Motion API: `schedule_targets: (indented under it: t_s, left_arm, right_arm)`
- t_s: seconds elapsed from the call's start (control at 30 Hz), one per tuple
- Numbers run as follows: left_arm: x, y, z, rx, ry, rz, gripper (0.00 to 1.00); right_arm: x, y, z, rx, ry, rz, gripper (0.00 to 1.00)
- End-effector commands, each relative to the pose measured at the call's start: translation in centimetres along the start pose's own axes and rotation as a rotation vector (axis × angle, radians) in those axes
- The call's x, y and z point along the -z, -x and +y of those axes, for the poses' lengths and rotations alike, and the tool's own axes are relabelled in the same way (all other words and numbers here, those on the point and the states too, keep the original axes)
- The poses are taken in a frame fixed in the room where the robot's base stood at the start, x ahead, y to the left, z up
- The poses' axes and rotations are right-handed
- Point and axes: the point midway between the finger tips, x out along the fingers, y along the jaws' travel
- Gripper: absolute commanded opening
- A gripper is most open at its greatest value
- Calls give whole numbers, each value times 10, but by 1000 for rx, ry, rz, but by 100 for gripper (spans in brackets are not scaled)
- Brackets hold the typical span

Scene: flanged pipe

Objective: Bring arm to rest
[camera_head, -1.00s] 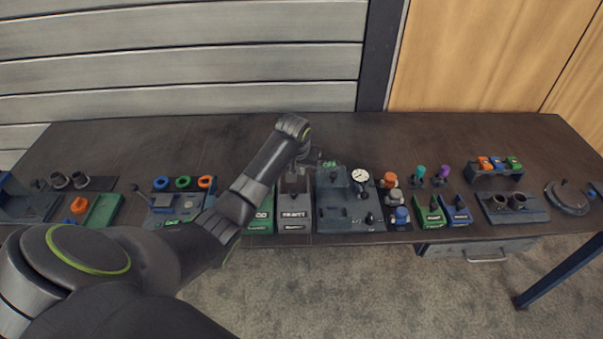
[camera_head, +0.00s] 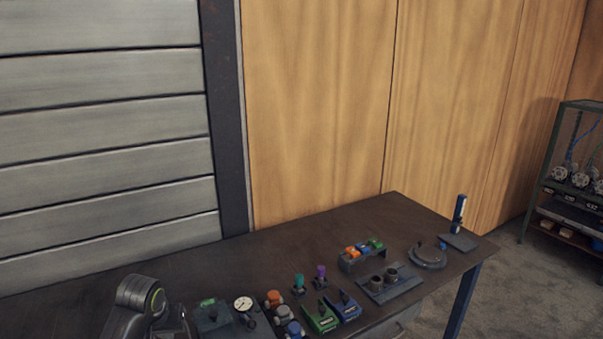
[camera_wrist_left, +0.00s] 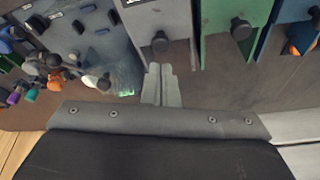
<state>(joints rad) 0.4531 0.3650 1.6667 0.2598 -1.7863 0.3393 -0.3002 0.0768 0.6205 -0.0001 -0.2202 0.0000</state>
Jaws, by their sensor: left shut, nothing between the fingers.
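My left arm's dark wrist (camera_head: 138,300) shows at the bottom left of the head view, over the workbench (camera_head: 240,258). In the left wrist view, my left gripper (camera_wrist_left: 161,84) has its two pale fingers together with nothing between them. Its tips are near the front of a grey block with a black knob (camera_wrist_left: 160,41), seemingly apart from it. The dark panel with a round gauge (camera_head: 243,304) stands just right of the arm in the head view. My right gripper is not in view.
Orange, grey and blue knobs (camera_head: 284,313), a green block (camera_head: 321,318) and a blue block (camera_head: 344,306) stand close together to the right. A rack of coloured pieces (camera_head: 362,256) and a ring (camera_head: 428,257) lie further right. A shelf (camera_head: 570,180) stands beyond the bench.

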Motion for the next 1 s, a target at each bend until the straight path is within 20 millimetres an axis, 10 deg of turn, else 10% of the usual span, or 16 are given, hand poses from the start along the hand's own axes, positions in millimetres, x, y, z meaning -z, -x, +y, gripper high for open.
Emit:
schedule_targets:
  t_s: [0.2,0.5,1.0]
  left_arm:
    - [-105,-28,-8,0,-82,-10,0]
    - [-232,-15,-25,8,-154,-6,0]
    - [-336,43,-48,54,-191,4,0]
  right_arm:
    - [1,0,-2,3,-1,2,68]
    - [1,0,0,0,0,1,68]
    - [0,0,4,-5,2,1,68]
